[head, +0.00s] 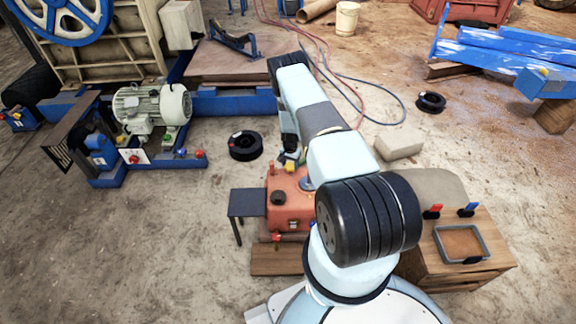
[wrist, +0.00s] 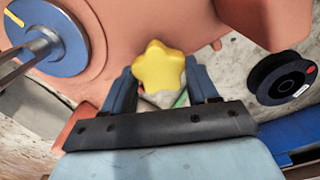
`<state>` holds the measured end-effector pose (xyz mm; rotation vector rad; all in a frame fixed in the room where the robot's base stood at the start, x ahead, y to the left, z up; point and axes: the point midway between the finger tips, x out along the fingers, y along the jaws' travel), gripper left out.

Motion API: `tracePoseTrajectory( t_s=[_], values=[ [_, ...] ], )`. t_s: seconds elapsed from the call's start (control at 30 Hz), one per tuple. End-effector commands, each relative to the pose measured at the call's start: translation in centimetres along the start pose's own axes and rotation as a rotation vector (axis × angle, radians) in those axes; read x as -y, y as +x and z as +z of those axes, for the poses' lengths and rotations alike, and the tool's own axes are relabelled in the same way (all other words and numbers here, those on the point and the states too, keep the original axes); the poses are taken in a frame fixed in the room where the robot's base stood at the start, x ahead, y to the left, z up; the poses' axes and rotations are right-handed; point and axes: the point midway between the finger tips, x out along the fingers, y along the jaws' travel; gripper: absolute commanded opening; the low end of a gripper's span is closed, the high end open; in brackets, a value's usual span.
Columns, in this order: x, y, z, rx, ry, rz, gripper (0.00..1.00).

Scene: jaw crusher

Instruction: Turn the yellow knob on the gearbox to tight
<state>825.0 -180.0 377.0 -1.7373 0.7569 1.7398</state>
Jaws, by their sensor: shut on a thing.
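The gearbox (head: 291,205) is an orange-red housing on the ground in front of me, partly hidden by my arm in the head view. In the wrist view its orange casing (wrist: 150,28) fills the upper part. The yellow knob (wrist: 159,67) is star-shaped and sits between the two blue fingers of my gripper (wrist: 163,88), which is shut on it. In the head view the yellow knob (head: 290,164) shows only as a small patch at the gearbox's far side, and my gripper's fingertips are hard to make out there. I cannot read any tight mark.
A blue disc on a shaft (wrist: 45,40) is close at the left in the wrist view. A black spool (head: 245,146) lies on the floor behind the gearbox. A small dark table (head: 248,203) stands left of it, and a wooden cabinet (head: 468,250) with a tray stands at right.

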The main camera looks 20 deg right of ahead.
Motion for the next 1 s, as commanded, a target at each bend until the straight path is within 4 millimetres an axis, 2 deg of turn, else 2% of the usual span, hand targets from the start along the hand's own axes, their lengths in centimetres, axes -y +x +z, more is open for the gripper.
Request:
tracePoseTrajectory(
  t_s=[0.03, 0.3, 0.77, 0.8, 1.0],
  values=[
    [0.82, -0.37, -0.27, -0.009, 0.018, -0.010, 0.28],
    [0.96, -0.38, -0.21, -0.008, 0.089, -0.012, 0.28],
    [1.24, -0.40, -0.06, -0.006, 0.098, -0.015, 0.28],
    [1.25, -0.40, -0.04, -0.006, 0.098, -0.015, 0.61],
    [0.95, -0.28, 0.04, -0.004, 0.098, -0.010, 0.81]
  ],
)
